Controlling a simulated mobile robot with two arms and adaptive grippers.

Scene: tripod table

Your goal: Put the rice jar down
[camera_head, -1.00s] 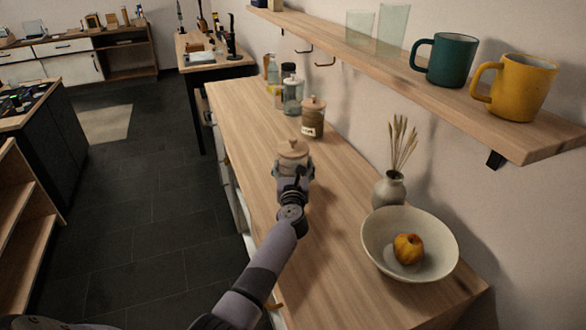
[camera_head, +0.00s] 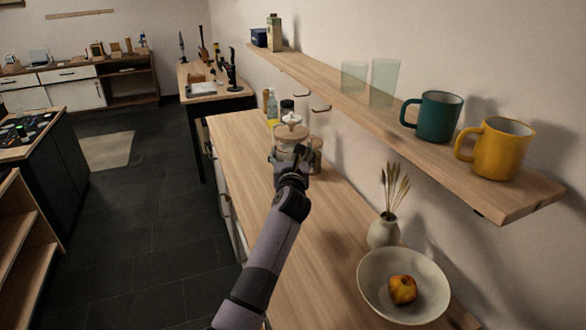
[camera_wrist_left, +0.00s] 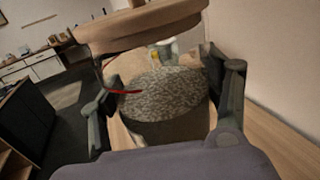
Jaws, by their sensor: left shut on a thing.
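The rice jar (camera_head: 291,148) is glass with a wooden lid. My left gripper (camera_head: 290,158) is shut on it over the far part of the wooden counter (camera_head: 245,135). In the left wrist view the jar (camera_wrist_left: 160,97) stands between the two fingers of the gripper (camera_wrist_left: 165,85), with pale grains inside and the lid above. It looks near upright there. Its base is hidden, so I cannot tell whether it touches the counter. My right gripper is not in view.
A brown jar (camera_head: 317,157) stands close behind the rice jar at the right. A bottle (camera_head: 272,107) and other containers stand at the counter's far end. A wall shelf (camera_head: 340,96) with mugs overhangs the right side. A vase (camera_head: 383,232) and bowl (camera_head: 375,290) stand nearer.

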